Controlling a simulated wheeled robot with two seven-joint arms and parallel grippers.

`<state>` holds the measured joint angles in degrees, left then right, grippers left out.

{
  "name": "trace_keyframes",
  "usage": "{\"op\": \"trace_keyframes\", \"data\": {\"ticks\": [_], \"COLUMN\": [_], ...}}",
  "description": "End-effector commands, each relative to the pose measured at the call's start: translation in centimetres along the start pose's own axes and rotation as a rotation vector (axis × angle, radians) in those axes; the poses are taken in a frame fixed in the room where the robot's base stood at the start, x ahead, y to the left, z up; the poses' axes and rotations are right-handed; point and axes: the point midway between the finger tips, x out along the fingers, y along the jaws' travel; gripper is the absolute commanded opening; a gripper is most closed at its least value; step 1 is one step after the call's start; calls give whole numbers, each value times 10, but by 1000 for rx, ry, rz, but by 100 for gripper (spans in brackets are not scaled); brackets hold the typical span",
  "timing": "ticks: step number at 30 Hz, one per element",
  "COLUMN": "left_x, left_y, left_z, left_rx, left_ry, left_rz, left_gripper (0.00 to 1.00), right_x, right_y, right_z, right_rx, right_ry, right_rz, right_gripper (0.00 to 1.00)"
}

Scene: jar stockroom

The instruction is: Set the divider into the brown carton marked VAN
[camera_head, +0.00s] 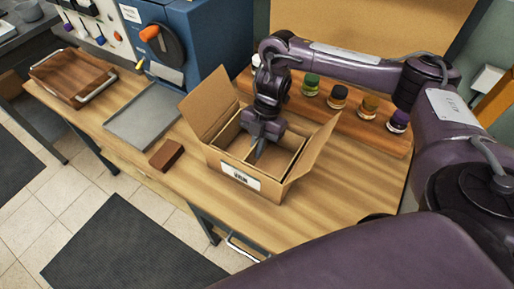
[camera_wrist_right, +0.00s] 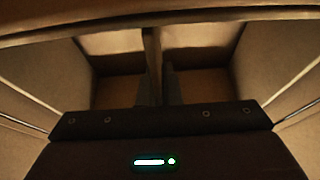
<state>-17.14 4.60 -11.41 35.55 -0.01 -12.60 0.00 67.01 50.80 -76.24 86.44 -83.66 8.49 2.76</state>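The open brown carton (camera_head: 217,158) stands on the wooden table with its flaps spread out. A white label (camera_head: 240,176) on its front has dark lettering too small to read surely. My right gripper (camera_head: 258,153) points down inside the carton's opening. In the right wrist view, the divider (camera_wrist_right: 153,58) is an upright cardboard panel between carton walls, with open space on both sides. The fingers of my right gripper (camera_wrist_right: 158,86) lie close against both of its faces and look shut on it. The divider's lower edge is hidden. My left gripper is not in view.
Several jars with coloured lids (camera_head: 338,96) stand on a wooden board behind and right of the carton. A grey tray (camera_head: 143,115), a brown block (camera_head: 166,154) and a wooden tray with handles (camera_head: 72,76) lie left. The table's front right is clear.

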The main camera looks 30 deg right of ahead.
Motion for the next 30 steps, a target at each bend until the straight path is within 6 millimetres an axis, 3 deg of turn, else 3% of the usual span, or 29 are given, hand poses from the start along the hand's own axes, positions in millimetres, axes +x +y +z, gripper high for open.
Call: {"op": "trace_keyframes", "data": {"ticks": [22, 27, 30], "left_x": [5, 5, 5], "left_y": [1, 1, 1], "left_z": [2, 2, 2], "left_rx": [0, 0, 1], "left_ry": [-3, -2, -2], "left_rz": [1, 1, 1], "left_gripper": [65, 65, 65], "right_x": [11, 11, 11], "right_y": [0, 0, 0], "right_z": [4, 4, 4], "right_rx": [0, 0, 0], "right_ry": [0, 0, 0], "right_rz": [1, 1, 1], "right_gripper": [0, 24, 26]}}
